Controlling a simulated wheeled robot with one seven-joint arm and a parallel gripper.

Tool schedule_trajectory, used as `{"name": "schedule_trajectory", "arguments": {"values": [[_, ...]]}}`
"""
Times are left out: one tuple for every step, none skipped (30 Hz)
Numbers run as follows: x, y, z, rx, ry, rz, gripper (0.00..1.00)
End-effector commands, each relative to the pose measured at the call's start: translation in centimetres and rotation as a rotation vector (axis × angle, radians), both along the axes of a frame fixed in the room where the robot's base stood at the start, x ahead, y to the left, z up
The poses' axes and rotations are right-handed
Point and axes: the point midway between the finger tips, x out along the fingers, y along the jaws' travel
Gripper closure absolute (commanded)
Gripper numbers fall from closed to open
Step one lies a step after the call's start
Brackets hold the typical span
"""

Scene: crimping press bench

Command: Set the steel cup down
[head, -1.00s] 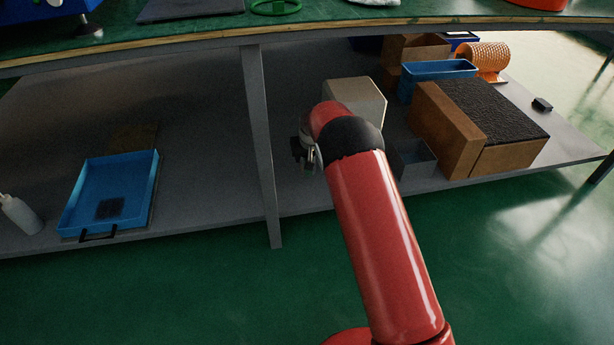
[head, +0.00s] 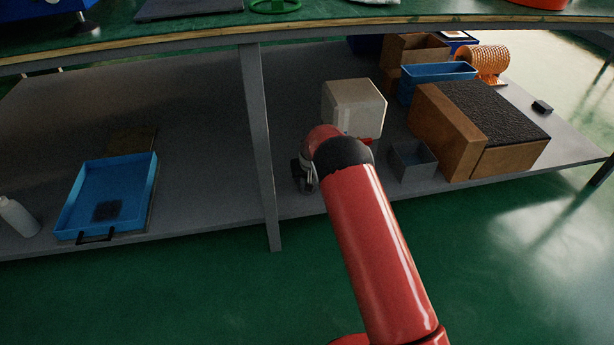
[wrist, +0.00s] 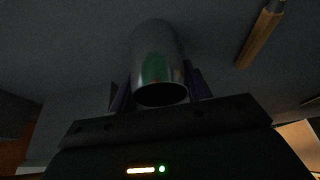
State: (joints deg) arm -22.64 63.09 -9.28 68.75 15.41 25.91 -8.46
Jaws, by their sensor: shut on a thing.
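The steel cup (wrist: 158,60) is a shiny cylinder in the wrist view, its dark round opening towards the camera. My gripper (wrist: 160,88) is shut on it, with a dark finger on each side of the cup. In the head view my gripper (head: 304,176) is low over the grey lower shelf (head: 210,170), right of the table leg. My red arm hides most of it there, and I cannot make out the cup. Whether the cup touches the shelf cannot be told.
A pale box (head: 355,107) stands just behind my gripper. A small grey open bin (head: 413,160) and a brown carton (head: 445,130) are to the right. A blue tray (head: 75,195) lies far left. A wooden-handled item (wrist: 260,38) shows in the wrist view.

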Motion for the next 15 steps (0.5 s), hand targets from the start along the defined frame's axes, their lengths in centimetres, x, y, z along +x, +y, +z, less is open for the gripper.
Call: {"name": "schedule_trajectory", "arguments": {"values": [[0.00,-0.01,-0.17,0.000,0.000,0.000,0.49],[-0.01,-0.01,-0.10,0.000,0.000,0.000,0.45],[-0.01,-0.01,-0.10,0.000,0.000,0.000,0.40],[-0.02,-0.02,-0.11,0.000,0.000,0.000,0.36],[-0.01,-0.01,-0.10,0.000,0.000,0.000,0.32],[-0.02,-0.02,-0.11,0.000,0.000,0.000,0.30],[-0.01,-0.01,-0.10,0.000,0.000,0.000,0.30],[-0.01,-0.01,-0.09,0.000,0.000,0.000,0.30],[-0.01,-0.01,-0.09,0.000,0.000,0.000,0.30],[-0.01,-0.01,-0.09,0.000,0.000,0.000,0.30],[-0.01,-0.01,-0.09,0.000,0.000,0.000,0.30],[-0.01,-0.01,-0.08,0.000,0.000,0.000,0.30],[0.00,-0.01,-0.06,0.000,0.000,0.000,0.30],[0.00,-0.01,0.02,0.000,0.000,0.000,0.30],[0.00,-0.01,0.22,0.000,0.000,0.000,0.30]]}}
